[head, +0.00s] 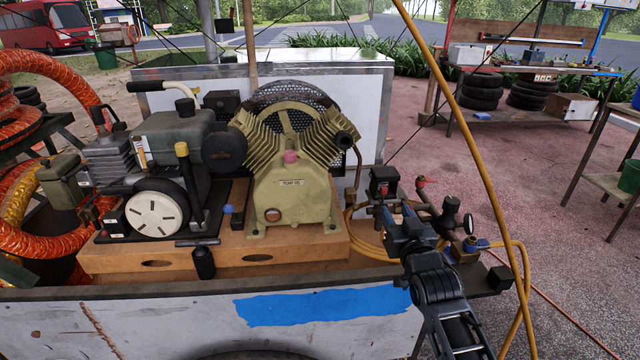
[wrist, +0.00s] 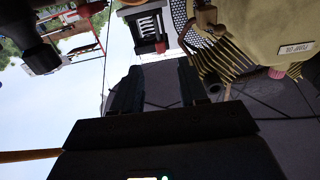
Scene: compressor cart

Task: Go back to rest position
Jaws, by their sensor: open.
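My gripper (head: 397,213) is at the right end of the cart, in front of the hose fittings. Its dark fingers point away from me, toward the black switch box (head: 384,181). In the wrist view my gripper (wrist: 157,88) has its two fingers apart, with nothing between them. The olive compressor pump (head: 291,160) stands left of my gripper. It appears upside down at the upper right of the wrist view (wrist: 265,35). My arm partly hides the fittings and the yellow hose behind it.
An engine (head: 160,150) sits on the wooden base (head: 160,262) left of the pump. A yellow hose (head: 470,130) runs diagonally beside my arm. A gauge (head: 468,223) and red valve handle (head: 427,182) are close to my gripper. Open paving (head: 560,225) lies to the right.

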